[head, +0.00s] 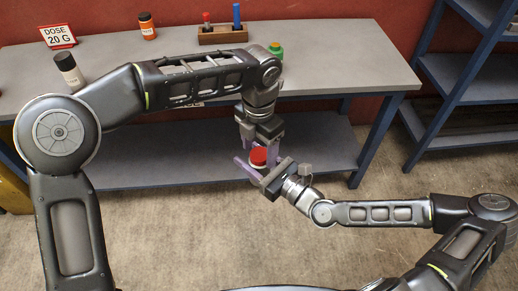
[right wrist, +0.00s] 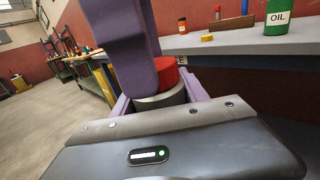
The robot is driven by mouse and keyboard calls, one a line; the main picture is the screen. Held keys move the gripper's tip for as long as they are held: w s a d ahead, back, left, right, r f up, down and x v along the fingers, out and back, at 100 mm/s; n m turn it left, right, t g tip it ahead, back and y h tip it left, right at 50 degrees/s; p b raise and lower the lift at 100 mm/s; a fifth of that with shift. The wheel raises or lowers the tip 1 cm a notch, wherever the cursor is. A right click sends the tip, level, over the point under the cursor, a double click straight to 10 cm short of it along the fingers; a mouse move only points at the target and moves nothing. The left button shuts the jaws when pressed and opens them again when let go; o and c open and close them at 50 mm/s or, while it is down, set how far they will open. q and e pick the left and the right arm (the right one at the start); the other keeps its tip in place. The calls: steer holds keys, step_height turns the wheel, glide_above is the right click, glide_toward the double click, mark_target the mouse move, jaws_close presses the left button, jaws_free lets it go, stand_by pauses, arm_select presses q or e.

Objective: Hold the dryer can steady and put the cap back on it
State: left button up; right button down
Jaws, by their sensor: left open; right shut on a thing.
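The dryer can (right wrist: 160,98) is a short, pale grey cylinder in the right wrist view, with the red cap (right wrist: 165,72) on its top. In the head view the red cap (head: 258,154) shows between the two grippers. My right gripper (head: 256,164) is shut on the can from the lower right and holds it in the air in front of the bench. My left gripper (head: 257,146) is open, pointing down with its purple fingers close about the cap. One purple finger (right wrist: 122,45) hides part of the cap and can in the right wrist view.
The bench (head: 330,65) carries a white bottle (head: 68,70), an orange bottle (head: 147,26), a wooden rack (head: 222,35), a green oil can (right wrist: 290,15), a yellow disc (right wrist: 207,37) and a dose sign (head: 58,36). Blue shelving (head: 460,70) stands right. Open floor lies in front.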

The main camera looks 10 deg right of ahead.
arm_select(q)
steer(key=shift+r, duration=2)
steer(key=shift+c, duration=0.4)
